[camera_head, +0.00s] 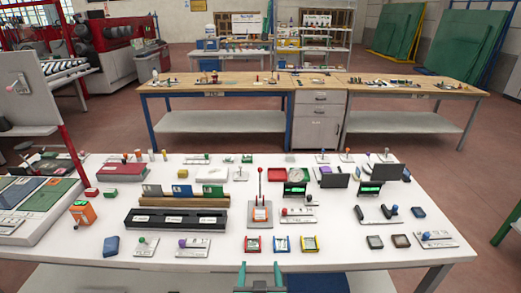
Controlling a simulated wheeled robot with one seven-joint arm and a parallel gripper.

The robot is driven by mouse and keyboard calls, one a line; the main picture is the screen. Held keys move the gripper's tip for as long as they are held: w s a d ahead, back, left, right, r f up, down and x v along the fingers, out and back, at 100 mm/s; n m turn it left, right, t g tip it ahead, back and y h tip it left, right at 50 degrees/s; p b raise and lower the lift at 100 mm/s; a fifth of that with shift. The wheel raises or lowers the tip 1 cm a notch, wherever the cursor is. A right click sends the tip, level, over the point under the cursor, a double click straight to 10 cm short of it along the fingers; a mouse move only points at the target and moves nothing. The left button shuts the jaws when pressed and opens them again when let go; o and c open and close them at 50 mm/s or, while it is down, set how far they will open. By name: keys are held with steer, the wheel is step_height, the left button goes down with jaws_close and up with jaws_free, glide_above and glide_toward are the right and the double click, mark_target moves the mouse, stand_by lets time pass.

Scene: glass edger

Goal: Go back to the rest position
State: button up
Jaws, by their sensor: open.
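My gripper (260,278) shows at the bottom centre, with two teal fingers standing apart. It is open with nothing seen between the fingers. It is in front of the near edge of the white table (340,256), close below the small red, blue and yellow framed items. The rest of my arm is out of the frame.
The white table holds many small items: an orange box (83,213), a black tray (175,218), a red-knobbed lever (260,195) and small screens (334,180). A wooden workbench (220,84) stands behind. Red machinery (108,52) is at the back left. Brown floor lies between table and bench.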

steer(key=s+d+f, duration=0.1)
steer(key=s+f, duration=0.4)
steer(key=s, duration=0.4)
steer(key=s+f, duration=0.5)
steer(key=s, duration=0.3)
steer(key=s+r+t, duration=0.1)
steer(key=s+r, duration=0.1)
steer(key=s, duration=1.6)
steer(key=shift+s+a+t, duration=0.25)
steer(key=shift+s+t, duration=0.05)
steer(key=shift+s+a+r, duration=0.1)
steer(key=shift+s+r, duration=0.1)
steer(key=shift+s, duration=0.1)
steer(key=shift+c, duration=0.9)
steer(key=c, duration=0.6)
steer(key=shift+s+r, duration=0.1)
steer(key=shift+c, duration=0.3)
